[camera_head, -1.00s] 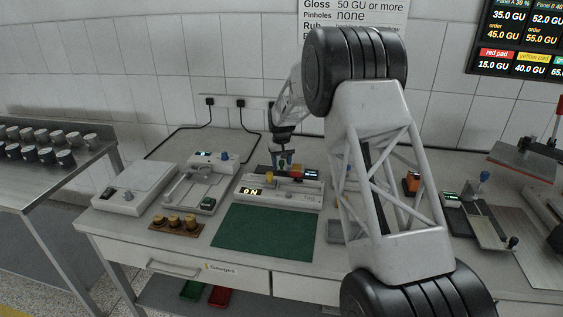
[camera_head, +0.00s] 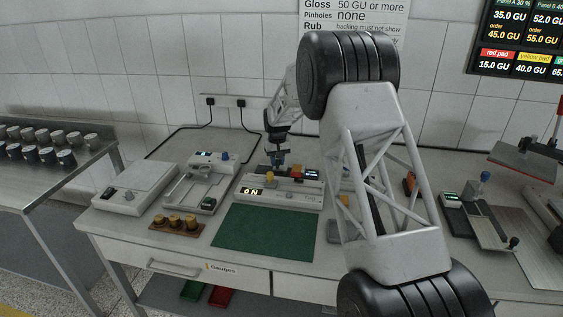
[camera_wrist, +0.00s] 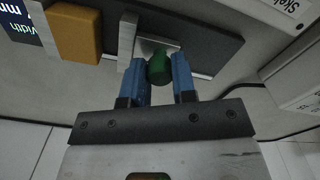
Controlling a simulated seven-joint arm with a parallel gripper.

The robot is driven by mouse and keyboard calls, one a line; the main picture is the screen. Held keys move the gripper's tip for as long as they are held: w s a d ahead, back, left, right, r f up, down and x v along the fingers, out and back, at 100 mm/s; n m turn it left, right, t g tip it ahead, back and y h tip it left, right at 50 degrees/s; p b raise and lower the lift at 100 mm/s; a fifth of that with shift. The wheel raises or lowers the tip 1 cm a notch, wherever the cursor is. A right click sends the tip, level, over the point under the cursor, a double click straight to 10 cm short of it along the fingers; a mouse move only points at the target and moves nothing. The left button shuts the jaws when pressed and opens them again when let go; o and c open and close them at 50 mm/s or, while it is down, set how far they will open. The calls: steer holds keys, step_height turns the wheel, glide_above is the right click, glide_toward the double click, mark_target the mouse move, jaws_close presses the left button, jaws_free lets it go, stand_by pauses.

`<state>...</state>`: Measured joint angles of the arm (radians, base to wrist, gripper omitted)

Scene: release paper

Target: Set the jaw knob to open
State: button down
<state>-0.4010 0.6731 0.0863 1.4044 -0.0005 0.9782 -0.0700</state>
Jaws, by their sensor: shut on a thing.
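A green knob (camera_wrist: 160,68) stands between the blue fingertips of my gripper (camera_wrist: 162,78) in the wrist view. My gripper is shut on it. The knob sits by pale metal plates on a dark base (camera_wrist: 214,48); no open or closed marking on it is readable. In the head view my gripper (camera_head: 277,160) is over the small dark unit behind the grey instrument with the "ON" display (camera_head: 280,194), and the green knob cannot be made out there.
An orange-yellow block (camera_wrist: 75,34) sits left of my fingers in the wrist view, beside a display (camera_wrist: 17,20). A green mat (camera_head: 262,232) lies clear in front. A grey device with a blue knob (camera_head: 225,155) stands left. My arm covers the right middle.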

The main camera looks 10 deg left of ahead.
steer(key=shift+a, duration=0.9)
steer(key=c, duration=0.9)
jaws_free()
steer(key=shift+r, duration=0.1)
steer(key=shift+r, duration=3.85)
